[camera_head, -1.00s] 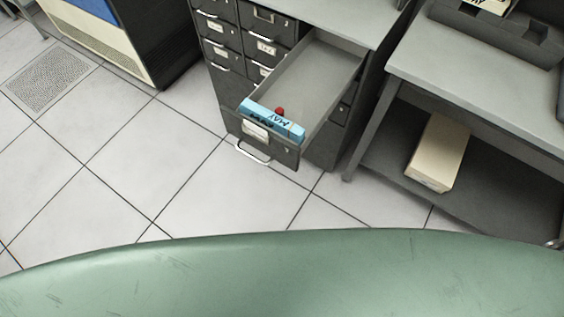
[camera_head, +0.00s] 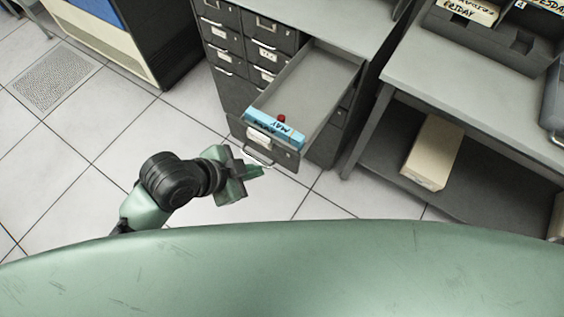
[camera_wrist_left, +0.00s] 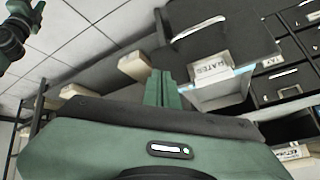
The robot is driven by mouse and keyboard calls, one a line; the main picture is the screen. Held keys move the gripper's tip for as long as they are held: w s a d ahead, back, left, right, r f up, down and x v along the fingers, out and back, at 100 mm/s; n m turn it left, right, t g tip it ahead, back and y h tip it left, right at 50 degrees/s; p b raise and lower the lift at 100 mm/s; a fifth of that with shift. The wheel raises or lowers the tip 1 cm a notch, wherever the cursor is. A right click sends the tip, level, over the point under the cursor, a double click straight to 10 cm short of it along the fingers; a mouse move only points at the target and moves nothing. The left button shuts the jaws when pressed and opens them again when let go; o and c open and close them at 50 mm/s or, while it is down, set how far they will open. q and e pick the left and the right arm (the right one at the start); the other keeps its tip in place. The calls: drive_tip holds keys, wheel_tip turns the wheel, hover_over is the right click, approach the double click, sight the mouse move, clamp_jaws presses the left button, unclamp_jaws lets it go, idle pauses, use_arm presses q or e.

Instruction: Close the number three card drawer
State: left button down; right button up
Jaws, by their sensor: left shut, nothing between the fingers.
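A drawer (camera_head: 318,88) stands pulled far out of the grey card cabinet (camera_head: 232,88). A light-blue card deck (camera_head: 274,127) marked MAY lies across its front end, with a small red object (camera_head: 281,118) beside it. The drawer front (camera_head: 281,155) has a label and a metal handle; I cannot read a number three on it. My left gripper (camera_head: 256,172) is shut and empty, just in front of and below the drawer front, seemingly apart from it. In the left wrist view the shut fingers (camera_wrist_left: 160,88) are beside the drawer front (camera_wrist_left: 215,40). My right gripper is not in view.
A grey desk (camera_head: 450,80) stands right of the cabinet, with a cream box (camera_head: 432,152) on its lower shelf and a dark tray (camera_head: 490,35) on top. A floor vent (camera_head: 55,78) is at left. The tiled floor before the cabinet is clear.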

use_arm(q)
drive_tip(key=d+m, duration=0.1)
drive_tip(key=m, duration=0.2)
drive_tip(key=m+g+h+p, duration=0.1)
drive_tip(key=m+g+p, duration=0.2)
drive_tip(key=m, duration=0.3)
approach(293, 170)
drive_tip(key=s+x, duration=0.1)
drive_tip(key=x, duration=0.3)
drive_tip(key=shift+w+d+f, duration=0.2)
drive_tip(key=shift+w+f, duration=0.05)
drive_tip(key=shift+w, duration=0.2)
